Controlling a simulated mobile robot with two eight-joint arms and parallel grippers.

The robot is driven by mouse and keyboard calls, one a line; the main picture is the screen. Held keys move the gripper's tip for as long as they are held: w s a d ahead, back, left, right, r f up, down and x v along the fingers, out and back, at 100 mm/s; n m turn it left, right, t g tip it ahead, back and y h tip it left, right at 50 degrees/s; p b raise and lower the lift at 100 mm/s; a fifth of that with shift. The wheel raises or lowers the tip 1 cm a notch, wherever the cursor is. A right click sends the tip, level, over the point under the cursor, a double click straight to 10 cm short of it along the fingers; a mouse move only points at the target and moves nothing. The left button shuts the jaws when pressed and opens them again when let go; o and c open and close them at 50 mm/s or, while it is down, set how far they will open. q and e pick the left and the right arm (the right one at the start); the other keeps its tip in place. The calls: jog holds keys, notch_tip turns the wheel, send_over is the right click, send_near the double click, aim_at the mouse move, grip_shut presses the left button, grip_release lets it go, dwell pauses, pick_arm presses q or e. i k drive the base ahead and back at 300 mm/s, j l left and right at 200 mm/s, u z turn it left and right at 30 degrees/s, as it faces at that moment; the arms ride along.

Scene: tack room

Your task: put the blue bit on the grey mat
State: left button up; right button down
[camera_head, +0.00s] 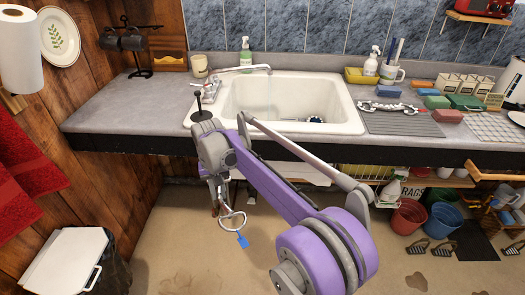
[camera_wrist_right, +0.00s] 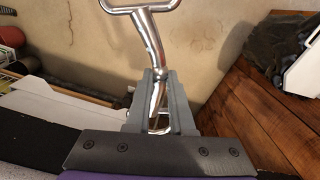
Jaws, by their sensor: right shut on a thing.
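The blue bit (camera_head: 231,222), a silver metal piece with a ring and a blue tag, hangs below my right gripper (camera_head: 217,190) in the head view. The gripper is shut on it, in front of and below the counter edge. In the right wrist view the fingers (camera_wrist_right: 160,105) close around the metal shank of the bit (camera_wrist_right: 150,38); the blue tag is not visible there. The grey mat (camera_head: 405,126), ribbed, lies on the counter right of the sink, well apart from the bit. My left gripper is not in view.
A white sink (camera_head: 240,103) lies left of the mat. Coloured blocks (camera_head: 448,116) and a checked cloth (camera_head: 492,128) are at its right. Buckets (camera_head: 408,217) stand below.

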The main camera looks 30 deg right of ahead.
aim_at(399, 120)
jog(key=k+l+z, duration=0.1)
jog(key=l, duration=0.35)
jog(key=k+l+z, duration=0.1)
jog(key=k+l, duration=0.15)
jog(key=l, duration=0.2)
jog(key=k+l+z, duration=0.1)
jog(key=l, duration=0.4)
jog(key=k+l+z, duration=0.1)
jog(key=l, duration=0.35)
jog(key=k+l+z, duration=0.1)
jog(key=l, duration=0.4)
